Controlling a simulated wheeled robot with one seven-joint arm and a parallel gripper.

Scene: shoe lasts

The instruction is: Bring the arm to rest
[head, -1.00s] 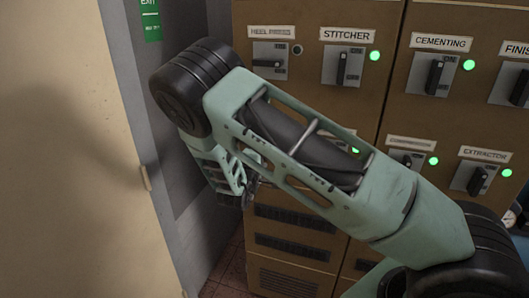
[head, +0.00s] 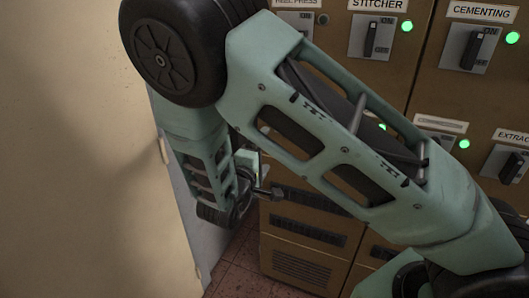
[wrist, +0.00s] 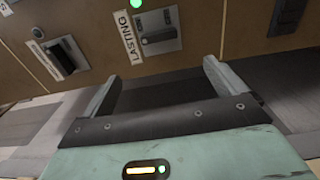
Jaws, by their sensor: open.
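My gripper (wrist: 160,72) shows in the wrist view with its two grey fingers spread wide apart and nothing between them. Beyond the fingers is the brown front of a switch cabinet (wrist: 190,62); I cannot tell the exact gap. In the head view my green arm is folded, with its elbow high at the upper left and the forearm hanging down in front of the cabinet (head: 300,235). The forearm and upper arm hide most of the gripper in that view.
The cabinet carries a stitcher switch (head: 371,37), a cementing switch (head: 479,48) and an extractor switch (head: 512,166). A lasting switch (wrist: 158,32) shows in the wrist view. A pale panel (head: 70,150) stands close left of my arm. Tiled floor (head: 240,280) shows below.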

